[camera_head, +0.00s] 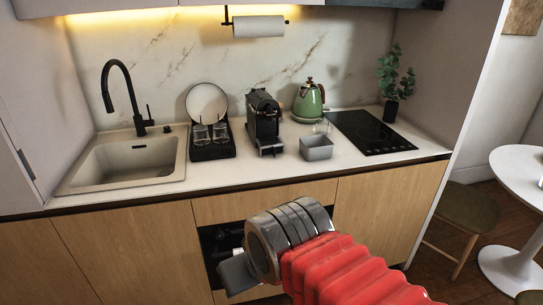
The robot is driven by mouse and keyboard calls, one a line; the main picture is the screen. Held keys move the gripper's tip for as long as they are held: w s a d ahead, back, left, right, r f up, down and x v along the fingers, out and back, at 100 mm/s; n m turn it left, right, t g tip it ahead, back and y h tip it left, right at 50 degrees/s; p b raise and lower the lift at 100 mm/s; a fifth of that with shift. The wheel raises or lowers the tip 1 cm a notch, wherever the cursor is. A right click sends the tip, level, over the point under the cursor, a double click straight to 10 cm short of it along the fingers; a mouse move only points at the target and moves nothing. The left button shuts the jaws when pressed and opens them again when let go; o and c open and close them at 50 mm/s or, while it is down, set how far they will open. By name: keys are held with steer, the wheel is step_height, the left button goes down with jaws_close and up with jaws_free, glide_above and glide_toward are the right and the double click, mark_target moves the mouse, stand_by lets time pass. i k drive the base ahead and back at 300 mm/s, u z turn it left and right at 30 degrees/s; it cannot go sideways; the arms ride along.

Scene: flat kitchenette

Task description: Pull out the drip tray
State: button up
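A black coffee machine (263,117) stands on the counter between the dish rack and the kettle.
A grey open box (316,148) stands right of the machine, with a clear glass (322,127) behind it. A dish rack (212,150) with glasses and a plate is at left. A green kettle (308,103), hob (368,133) and sink (128,162) flank them. Counter before the machine is clear.

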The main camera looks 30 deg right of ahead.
mark_target(266, 146)
steer(key=z, duration=0.05)
steer(key=i, duration=1)
steer(key=u, duration=0.05)
